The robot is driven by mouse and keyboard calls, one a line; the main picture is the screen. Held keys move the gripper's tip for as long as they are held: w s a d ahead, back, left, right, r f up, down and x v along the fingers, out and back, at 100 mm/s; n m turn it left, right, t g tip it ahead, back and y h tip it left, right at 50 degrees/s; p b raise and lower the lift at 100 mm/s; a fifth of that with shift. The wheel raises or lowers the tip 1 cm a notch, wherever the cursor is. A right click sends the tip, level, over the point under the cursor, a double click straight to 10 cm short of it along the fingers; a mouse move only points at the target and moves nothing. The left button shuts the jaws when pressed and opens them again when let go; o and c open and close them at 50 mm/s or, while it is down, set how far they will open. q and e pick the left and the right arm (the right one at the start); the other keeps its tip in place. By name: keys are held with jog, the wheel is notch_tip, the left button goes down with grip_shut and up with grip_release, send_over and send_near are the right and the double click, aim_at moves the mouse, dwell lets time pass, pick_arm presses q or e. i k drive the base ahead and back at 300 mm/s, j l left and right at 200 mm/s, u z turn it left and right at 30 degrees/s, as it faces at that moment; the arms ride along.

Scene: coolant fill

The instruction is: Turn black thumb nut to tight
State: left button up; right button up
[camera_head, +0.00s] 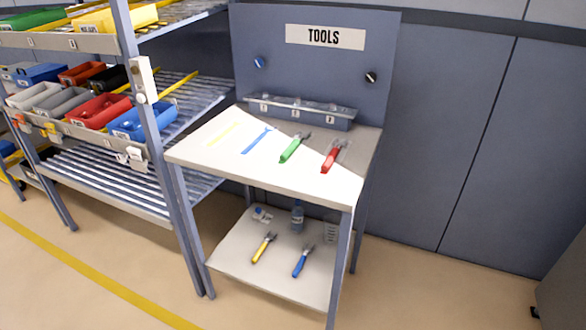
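On the upright grey board marked TOOLS there are two small round knobs. A black knob with a light streak (371,77) is at the right, and a blue knob (260,62) is at the left. I cannot tell whether the black knob is a thumb nut, nor how tight it is. No other black nut can be made out. Neither of my grippers is in view.
A white-topped bench (200,155) stands below the board, holding green-handled pliers (291,149) and red-handled pliers (331,158). Its lower shelf (235,256) holds yellow and blue pliers and a bottle. A bin rack (75,190) stands left. The front floor is clear.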

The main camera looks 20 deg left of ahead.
aim_at(370, 77)
jog(key=i+l, duration=0.2)
jog(key=l, duration=0.15)
jog(key=i+l, duration=0.2)
jog(key=l, duration=0.15)
jog(key=i+l, duration=0.15)
jog(key=l, duration=0.2)
jog(key=z, duration=0.05)
